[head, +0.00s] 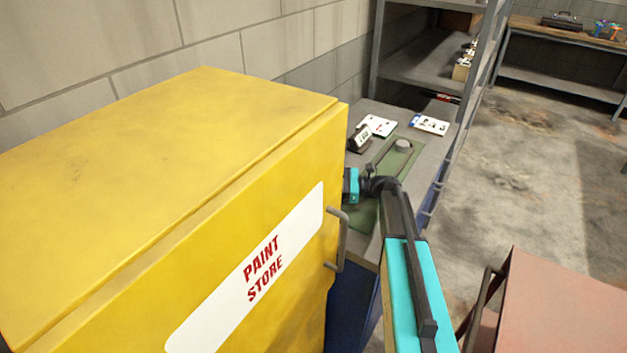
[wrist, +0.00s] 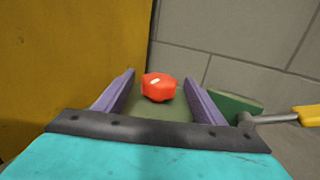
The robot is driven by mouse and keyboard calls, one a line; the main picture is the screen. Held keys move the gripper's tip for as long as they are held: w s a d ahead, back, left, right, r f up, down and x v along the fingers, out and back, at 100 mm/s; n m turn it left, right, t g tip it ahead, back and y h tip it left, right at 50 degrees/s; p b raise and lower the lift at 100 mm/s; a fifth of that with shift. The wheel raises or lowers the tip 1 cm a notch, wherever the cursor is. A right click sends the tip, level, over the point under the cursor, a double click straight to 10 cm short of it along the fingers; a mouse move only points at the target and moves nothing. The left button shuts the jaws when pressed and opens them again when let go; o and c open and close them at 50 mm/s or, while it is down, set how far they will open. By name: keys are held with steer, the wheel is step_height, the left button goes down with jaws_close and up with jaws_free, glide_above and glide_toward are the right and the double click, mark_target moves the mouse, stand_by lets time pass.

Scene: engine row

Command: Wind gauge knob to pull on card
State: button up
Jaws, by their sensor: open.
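An orange-red knob (wrist: 159,88) with a small white mark stands on a green surface (wrist: 158,109) in the wrist view. My gripper (wrist: 159,78) is open, with one purple finger on each side of the knob; I cannot tell whether either touches it. In the head view, the yellow cabinet hides this knob and the fingers. There, a dark box with a white display (head: 360,138) stands on the bench by a green plate (head: 392,165). White printed cards, one on the left (head: 379,125) and one on the right (head: 430,125), lie behind; their print is too small to read.
A yellow cabinet (head: 150,170) marked PAINT STORE, with a grey handle (head: 340,240), stands close left of my arm. A grey round piece (head: 402,145) sits on the green plate. A yellow-handled tool (wrist: 280,117) is right of my fingers. A reddish box (head: 560,305) stands front right.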

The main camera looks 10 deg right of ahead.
steer(key=shift+w+a, duration=0.1)
steer(key=shift+a, duration=0.2)
steer(key=c, duration=1.1)
steer(key=shift+o, duration=0.2)
steer(key=shift+d, duration=0.1)
steer(key=shift+t, duration=0.3)
